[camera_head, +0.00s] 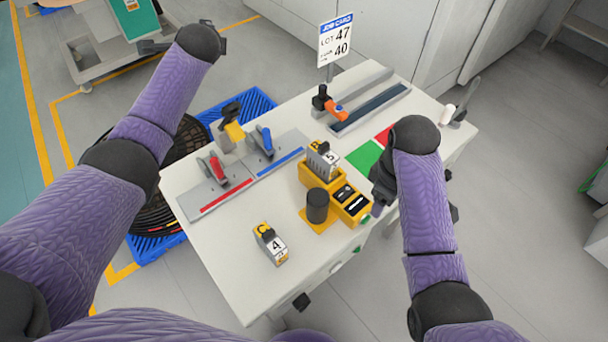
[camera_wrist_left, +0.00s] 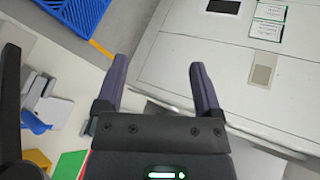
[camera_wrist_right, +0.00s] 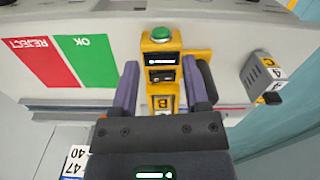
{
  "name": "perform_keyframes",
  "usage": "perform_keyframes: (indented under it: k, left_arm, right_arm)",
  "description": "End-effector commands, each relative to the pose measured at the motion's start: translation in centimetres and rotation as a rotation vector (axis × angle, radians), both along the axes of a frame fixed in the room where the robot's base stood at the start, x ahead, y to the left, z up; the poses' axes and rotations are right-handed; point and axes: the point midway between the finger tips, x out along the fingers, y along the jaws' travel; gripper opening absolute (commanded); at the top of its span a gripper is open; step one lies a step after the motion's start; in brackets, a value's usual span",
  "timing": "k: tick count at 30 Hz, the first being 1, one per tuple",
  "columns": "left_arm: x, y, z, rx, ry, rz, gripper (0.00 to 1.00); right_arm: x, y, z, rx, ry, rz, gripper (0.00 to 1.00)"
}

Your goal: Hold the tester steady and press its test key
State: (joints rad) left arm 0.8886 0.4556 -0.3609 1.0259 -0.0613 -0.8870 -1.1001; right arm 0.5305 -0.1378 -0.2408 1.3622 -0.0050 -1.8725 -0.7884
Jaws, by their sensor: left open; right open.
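The tester is a yellow unit (camera_head: 352,208) near the right front edge of the table, with dark panels on top. It also shows in the right wrist view (camera_wrist_right: 176,73), where a round green key (camera_wrist_right: 162,34) sits at its far end. My left gripper (camera_wrist_left: 162,80) is open and empty, away from the tester.
A black cylinder (camera_head: 317,205) on a yellow base adjoins the tester. A grey piece marked 4 (camera_head: 270,243) stands at the front. Red and blue clamps (camera_head: 217,167) are at the left. The green mat (camera_head: 364,156) lies behind the tester. A lot sign (camera_head: 335,42) rises at the back.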

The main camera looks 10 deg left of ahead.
Motion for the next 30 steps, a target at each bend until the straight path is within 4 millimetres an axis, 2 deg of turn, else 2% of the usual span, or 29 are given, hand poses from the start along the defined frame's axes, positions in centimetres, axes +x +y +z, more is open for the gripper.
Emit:
perform_keyframes:
  k: [1, 3, 5, 6, 7, 11, 14, 15, 18, 21, 24, 27, 30]
  left_arm:
    - [1.0, -1.5, 3.1, -0.021, -0.058, 0.024, 0.86]
    - [1.7, -3.3, 7.2, -0.055, -0.134, 0.073, 0.86]
    - [1.9, -5.0, 10.5, -0.094, -0.198, 0.115, 0.86]
    - [1.7, -6.8, 12.2, -0.135, -0.225, 0.142, 0.86]
    - [1.3, -8.7, 12.1, -0.180, -0.207, 0.159, 0.86]
    - [-1.2, -13.4, 5.1, -0.288, 0.033, 0.154, 0.86]
    - [-4.1, -16.8, -0.3, -0.348, 0.242, 0.120, 0.86]
    - [-5.6, -18.3, -2.4, -0.373, 0.332, 0.103, 0.86]
    - [-9.9, -21.8, -6.9, -0.427, 0.560, 0.054, 0.86]
    - [-14.0, -24.6, -9.8, -0.465, 0.752, 0.004, 0.86]
    - [-16.8, -26.3, -11.3, -0.487, 0.881, -0.032, 0.86]
    - [-18.3, -27.1, -12.0, -0.497, 0.944, -0.052, 0.86]
    - [-18.6, -27.3, -13.3, -0.499, 0.961, -0.056, 0.86]
  right_arm:
    - [0.0, 0.0, 0.0, 0.000, 0.000, 0.000, 0.59]
    - [0.0, 0.0, 0.0, 0.000, 0.000, 0.000, 0.59]
    - [0.0, 0.0, 0.0, 0.000, 0.000, 0.000, 0.59]
    - [0.0, 0.0, 0.0, 0.000, 0.000, 0.000, 0.59]
    - [0.0, 0.0, 0.0, 0.000, 0.000, 0.000, 0.59]
    - [0.0, 0.0, 0.0, 0.000, 0.000, 0.000, 0.59]
    - [0.0, 0.0, 0.0, 0.000, 0.000, 0.000, 0.59]
    - [0.0, 0.0, 0.0, 0.000, 0.000, 0.000, 0.59]
    - [0.0, 0.0, 0.0, 0.000, 0.000, 0.000, 0.59]
    - [0.0, 0.0, 0.0, 0.000, 0.000, 0.000, 0.59]
    - [0.0, 0.0, 0.0, 0.000, 0.000, 0.000, 0.59]
    - [0.0, 0.0, 0.0, 0.000, 0.000, 0.000, 0.59]
    - [0.0, 0.0, 0.0, 0.000, 0.000, 0.000, 0.59]
